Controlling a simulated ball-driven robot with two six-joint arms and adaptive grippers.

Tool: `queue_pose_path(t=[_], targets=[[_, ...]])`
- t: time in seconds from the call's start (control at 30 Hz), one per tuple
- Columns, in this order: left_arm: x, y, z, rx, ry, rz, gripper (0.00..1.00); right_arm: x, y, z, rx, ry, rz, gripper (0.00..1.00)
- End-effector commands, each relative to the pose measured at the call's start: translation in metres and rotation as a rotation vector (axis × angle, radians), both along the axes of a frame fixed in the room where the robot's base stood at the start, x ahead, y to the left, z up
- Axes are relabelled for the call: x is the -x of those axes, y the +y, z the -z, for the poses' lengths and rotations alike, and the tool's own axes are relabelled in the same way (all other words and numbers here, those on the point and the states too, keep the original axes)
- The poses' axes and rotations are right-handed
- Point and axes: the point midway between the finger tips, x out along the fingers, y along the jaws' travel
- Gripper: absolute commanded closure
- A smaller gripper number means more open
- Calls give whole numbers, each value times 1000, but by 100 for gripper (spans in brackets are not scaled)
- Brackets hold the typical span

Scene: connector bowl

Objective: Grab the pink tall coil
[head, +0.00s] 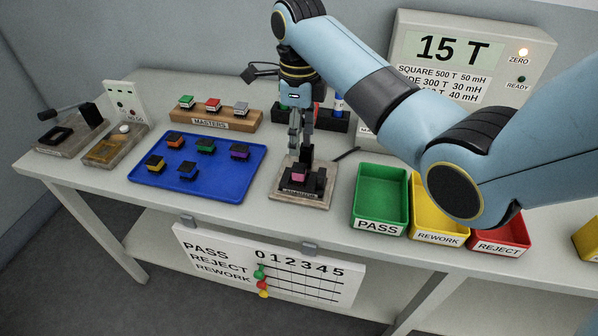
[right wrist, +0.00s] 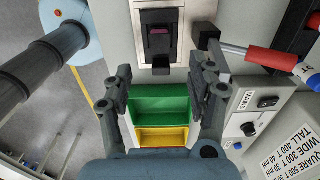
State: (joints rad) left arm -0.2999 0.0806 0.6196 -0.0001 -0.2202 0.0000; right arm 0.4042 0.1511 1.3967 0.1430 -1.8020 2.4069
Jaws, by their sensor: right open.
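The pink coil (head: 299,174) sits in the dark holder of a test fixture (head: 284,191) with a pale base, right of the blue tray. Its pink top (right wrist: 160,31) also shows at the upper middle of the right wrist view. My right gripper (head: 300,153) is open and points down just above and behind the coil, apart from it as far as I can tell. In the right wrist view its spread fingers (right wrist: 161,85) have nothing between them. My left gripper is in neither view.
A blue tray (head: 196,196) holds several coloured coils. A wooden MASTERS rack (head: 209,124) stands behind it. Green PASS (head: 379,226), yellow REWORK (head: 439,239) and red REJECT (head: 499,249) bins stand to the right. A meter (head: 467,60) reading 15 T stands behind.

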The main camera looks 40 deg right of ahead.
Motion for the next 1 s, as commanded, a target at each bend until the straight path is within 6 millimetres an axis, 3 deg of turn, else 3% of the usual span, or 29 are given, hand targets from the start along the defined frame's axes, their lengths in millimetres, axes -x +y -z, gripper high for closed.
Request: queue_pose_path(t=[0.2,0.37,0.63,1.0], targets=[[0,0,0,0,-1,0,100,1,1,36,0,4,5,42],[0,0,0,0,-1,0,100,1,0,49,1,2,4,42],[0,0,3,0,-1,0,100,1,0,89,0,3,2,42],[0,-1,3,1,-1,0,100,0,0,99,0,-1,2,45]])
